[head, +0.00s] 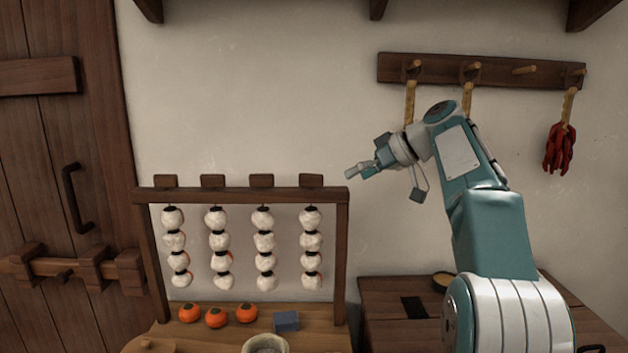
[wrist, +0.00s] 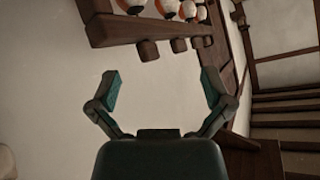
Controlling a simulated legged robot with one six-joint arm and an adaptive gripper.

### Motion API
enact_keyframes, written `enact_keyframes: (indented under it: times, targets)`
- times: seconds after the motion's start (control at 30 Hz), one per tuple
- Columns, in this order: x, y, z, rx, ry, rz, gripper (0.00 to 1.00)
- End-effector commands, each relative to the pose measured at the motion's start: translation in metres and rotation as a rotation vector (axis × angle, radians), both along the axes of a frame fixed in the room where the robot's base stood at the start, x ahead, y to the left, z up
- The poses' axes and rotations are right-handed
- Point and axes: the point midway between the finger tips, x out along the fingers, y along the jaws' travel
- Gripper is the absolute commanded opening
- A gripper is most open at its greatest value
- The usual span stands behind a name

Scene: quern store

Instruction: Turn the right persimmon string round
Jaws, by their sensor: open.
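In the head view the right persimmon string (head: 311,250) hangs from the rack's crossbar (head: 240,194), below the rightmost wooden block (head: 311,181). Its fruits are mostly white with dark caps, with a little orange at the lower edge. My gripper (head: 357,170) is open and empty, just right of the rack's upper right corner and above the string's height, apart from it. In the wrist view my gripper (wrist: 160,78) has its fingers spread with only wall between them. The crossbar (wrist: 120,29) and white-and-orange fruits (wrist: 167,8) show beyond, cut off at the top.
Three other strings (head: 217,247) hang to the left. Orange persimmons (head: 216,317), a blue block (head: 286,321) and a bowl (head: 265,344) stand below. A peg rail (head: 480,71) with red peppers (head: 559,148) is behind my arm. A wooden chest (head: 385,300) stands right of the rack.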

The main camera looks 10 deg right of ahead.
Motion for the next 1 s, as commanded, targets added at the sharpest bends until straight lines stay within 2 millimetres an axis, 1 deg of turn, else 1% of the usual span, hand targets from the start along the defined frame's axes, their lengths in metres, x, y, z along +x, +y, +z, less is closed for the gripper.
enact_keyframes:
  times: [0.03,0.17,0.27,0.47,0.67,0.9,1.0]
  targets:
    - [-0.009,0.01,0.001,-0.01,0.03,-0.025,1.0]
    - [-0.03,0.028,-0.006,-0.037,0.108,-0.108,1.0]
    - [-0.05,0.04,-0.014,-0.062,0.164,-0.17,1.0]
    - [-0.095,0.061,-0.037,-0.121,0.254,-0.289,1.0]
    - [-0.148,0.075,-0.068,-0.186,0.316,-0.4,1.0]
    - [-0.211,0.086,-0.114,-0.263,0.34,-0.517,1.0]
    - [-0.232,0.09,-0.134,-0.285,0.32,-0.554,1.0]
